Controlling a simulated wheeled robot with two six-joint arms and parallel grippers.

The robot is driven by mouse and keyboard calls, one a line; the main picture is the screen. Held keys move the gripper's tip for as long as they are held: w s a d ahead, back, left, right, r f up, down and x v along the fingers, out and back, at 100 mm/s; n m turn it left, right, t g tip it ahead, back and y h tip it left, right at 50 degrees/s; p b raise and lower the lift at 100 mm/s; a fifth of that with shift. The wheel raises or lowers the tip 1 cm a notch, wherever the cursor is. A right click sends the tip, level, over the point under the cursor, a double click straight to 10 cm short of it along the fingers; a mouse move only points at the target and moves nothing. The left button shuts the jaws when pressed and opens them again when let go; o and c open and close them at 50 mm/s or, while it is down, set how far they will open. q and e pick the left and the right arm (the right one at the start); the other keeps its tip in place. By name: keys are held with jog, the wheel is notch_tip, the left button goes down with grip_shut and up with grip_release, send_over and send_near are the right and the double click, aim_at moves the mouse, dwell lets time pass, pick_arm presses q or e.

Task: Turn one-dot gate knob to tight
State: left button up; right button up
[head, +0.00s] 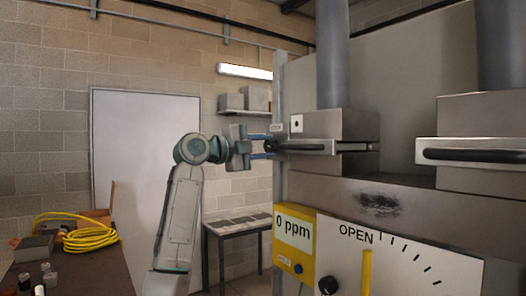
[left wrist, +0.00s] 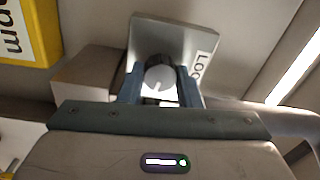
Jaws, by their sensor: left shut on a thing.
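The gate box with a one-dot plate (head: 297,124) stands right of my left arm in the head view. Its dark knob (head: 270,146) is on the box's left side, beside a small label plate (head: 277,127). My left gripper (head: 262,148) reaches it from the left with blue fingers. In the left wrist view the gripper (left wrist: 161,88) is shut on the round grey knob (left wrist: 160,77), one finger on each side. A light line marks the knob's face. Behind it a metal plate (left wrist: 172,38) carries partly hidden lettering starting "LOO". My right gripper is not in view.
A long handle (head: 310,148) projects along the box front, close to the gripper. A second box with a handle (head: 470,155) stands right. Below are a yellow "0 ppm" meter (head: 294,240) and an OPEN dial panel (head: 400,255). A bench with yellow hose (head: 90,238) is left.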

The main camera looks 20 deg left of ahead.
pick_arm(q)
jog(key=shift+m, duration=0.9)
jog(key=o, duration=1)
